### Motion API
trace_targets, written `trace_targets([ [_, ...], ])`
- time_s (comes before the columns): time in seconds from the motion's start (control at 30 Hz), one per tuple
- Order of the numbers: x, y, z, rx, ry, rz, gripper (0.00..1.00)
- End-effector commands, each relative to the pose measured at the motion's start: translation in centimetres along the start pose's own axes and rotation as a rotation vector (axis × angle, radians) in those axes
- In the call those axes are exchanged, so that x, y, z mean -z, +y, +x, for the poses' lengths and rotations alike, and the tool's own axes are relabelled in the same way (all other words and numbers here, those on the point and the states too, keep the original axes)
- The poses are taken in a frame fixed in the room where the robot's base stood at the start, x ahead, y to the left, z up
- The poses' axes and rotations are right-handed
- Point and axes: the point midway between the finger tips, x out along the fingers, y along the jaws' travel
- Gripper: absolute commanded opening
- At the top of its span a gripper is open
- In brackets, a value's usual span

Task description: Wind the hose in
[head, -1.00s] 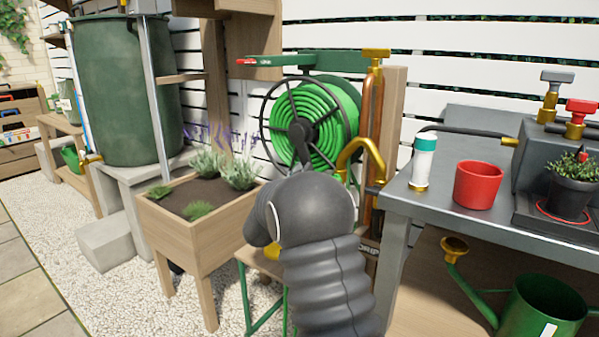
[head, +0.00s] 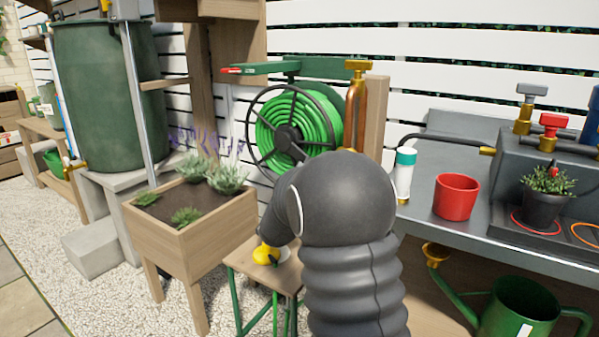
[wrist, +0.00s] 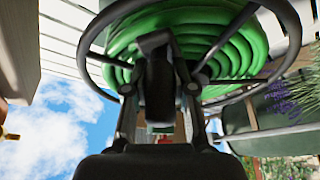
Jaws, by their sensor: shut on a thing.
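The hose reel carries coils of green hose (head: 312,112) and a black spoked wheel (head: 251,115) on its front, against the white slatted fence. The wheel's rim arcs across the top of the wrist view, with the green hose (wrist: 225,35) behind it. My gripper (wrist: 160,95) is shut on the reel's dark crank handle (wrist: 159,75), one finger on each side. In the head view my arm's dark sleeve hides the gripper and the handle. A yellow fitting (head: 265,254) sits on the small stool below the reel; its link to the hose cannot be seen.
A wooden planter (head: 205,240) stands left of the arm, with a green water barrel (head: 97,95) behind it. The grey bench (head: 425,195) at right holds a red pot (head: 456,196) and a white bottle (head: 403,178). A green watering can (head: 520,308) is below.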

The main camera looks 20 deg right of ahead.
Motion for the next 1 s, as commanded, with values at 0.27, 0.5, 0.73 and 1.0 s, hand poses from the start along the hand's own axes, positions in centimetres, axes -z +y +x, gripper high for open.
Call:
trace_targets([
  [0.27,0.33,0.97,0.25,-0.007,0.0,0.005,0.0],
  [0.5,0.37,1.04,0.27,-0.007,0.0,0.005,0.0],
  [0.73,0.35,1.0,0.26,-0.006,0.0,0.005,0.29],
  [1.0,0.42,0.79,0.14,-0.002,0.001,0.004,0.51],
])
